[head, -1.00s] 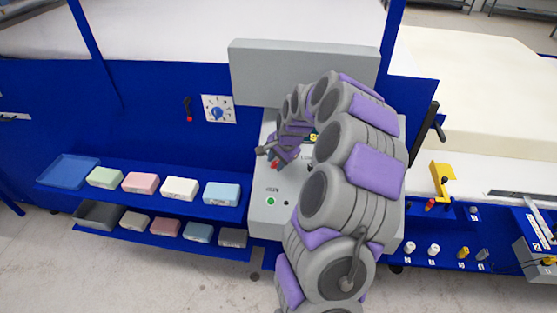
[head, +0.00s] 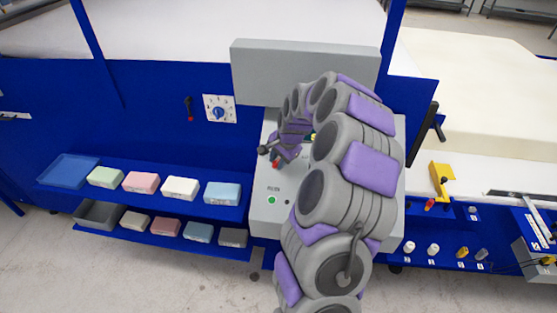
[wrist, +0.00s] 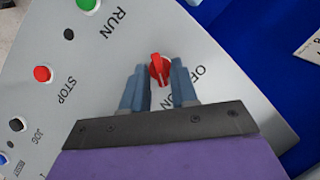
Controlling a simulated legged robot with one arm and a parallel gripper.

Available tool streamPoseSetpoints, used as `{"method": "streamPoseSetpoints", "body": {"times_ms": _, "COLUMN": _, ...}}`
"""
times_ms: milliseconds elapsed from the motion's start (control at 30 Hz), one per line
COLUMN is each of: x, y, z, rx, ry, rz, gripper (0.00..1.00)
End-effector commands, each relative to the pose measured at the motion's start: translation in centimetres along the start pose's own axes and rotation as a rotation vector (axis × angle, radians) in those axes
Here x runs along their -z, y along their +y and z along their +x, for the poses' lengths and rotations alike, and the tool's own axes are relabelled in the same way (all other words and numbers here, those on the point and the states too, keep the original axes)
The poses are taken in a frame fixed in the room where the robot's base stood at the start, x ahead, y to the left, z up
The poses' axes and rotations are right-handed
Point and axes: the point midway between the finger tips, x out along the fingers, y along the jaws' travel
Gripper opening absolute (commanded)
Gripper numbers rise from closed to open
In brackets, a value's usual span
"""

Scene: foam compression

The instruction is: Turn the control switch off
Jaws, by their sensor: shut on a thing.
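The red control switch (wrist: 158,70) is a small rotary knob on the light grey panel (wrist: 105,60) in the wrist view. My gripper (wrist: 159,80) has its two blue-grey fingers on either side of the knob, closed on it. In the head view, my gripper (head: 280,157) is low over the left part of the panel (head: 262,215), and my arm hides much of the panel.
A green RUN button (wrist: 88,3) and a red STOP button (wrist: 42,73) are on the same panel. A blue shelf at left holds several foam blocks, including a light blue one (head: 222,193). A dial (head: 219,109) is on the blue wall.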

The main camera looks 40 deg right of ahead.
Motion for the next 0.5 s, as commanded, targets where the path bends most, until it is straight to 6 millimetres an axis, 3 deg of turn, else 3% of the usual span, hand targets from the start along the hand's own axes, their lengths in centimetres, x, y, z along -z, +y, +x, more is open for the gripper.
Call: {"method": "streamPoseSetpoints", "body": {"times_ms": 500, "x": -0.36, "y": -0.4, "z": 0.12, "rx": -0.169, "ry": -0.001, "rz": -0.356, "gripper": 0.0}}
